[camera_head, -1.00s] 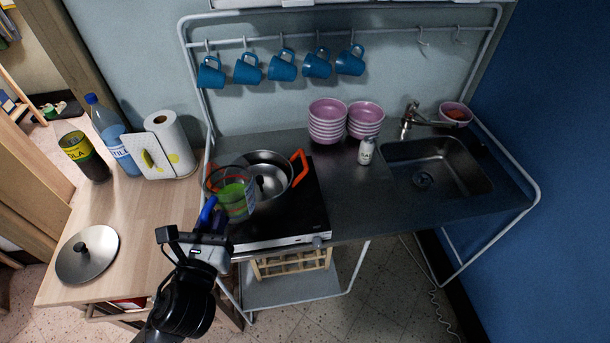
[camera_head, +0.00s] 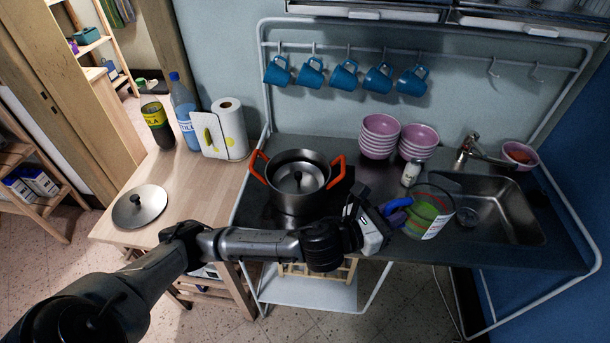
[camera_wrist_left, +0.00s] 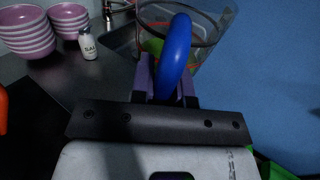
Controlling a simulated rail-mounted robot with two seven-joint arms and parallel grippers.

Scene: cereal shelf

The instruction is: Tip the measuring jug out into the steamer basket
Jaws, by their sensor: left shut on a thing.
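The measuring jug (camera_head: 430,222) is clear with a blue handle and something green inside. My left gripper (camera_head: 391,213) is shut on its handle and holds it near the left end of the sink, roughly upright. In the left wrist view the blue handle (camera_wrist_left: 176,52) sits between the fingers, and the jug's clear wall (camera_wrist_left: 212,28) shows behind it. A steel pot (camera_head: 296,203) with orange handles stands on the hob, left of the jug. A metal insert with a central knob (camera_head: 298,178), perhaps the steamer basket, sits inside it. My right gripper is out of view.
Pink bowl stacks (camera_head: 379,137) and a white shaker (camera_head: 411,173) stand behind the jug. The sink (camera_head: 500,212) and tap (camera_head: 466,150) are to the right. A lid (camera_head: 140,206), bottles and a paper roll (camera_head: 229,130) occupy the wooden counter. Blue mugs (camera_head: 343,76) hang above.

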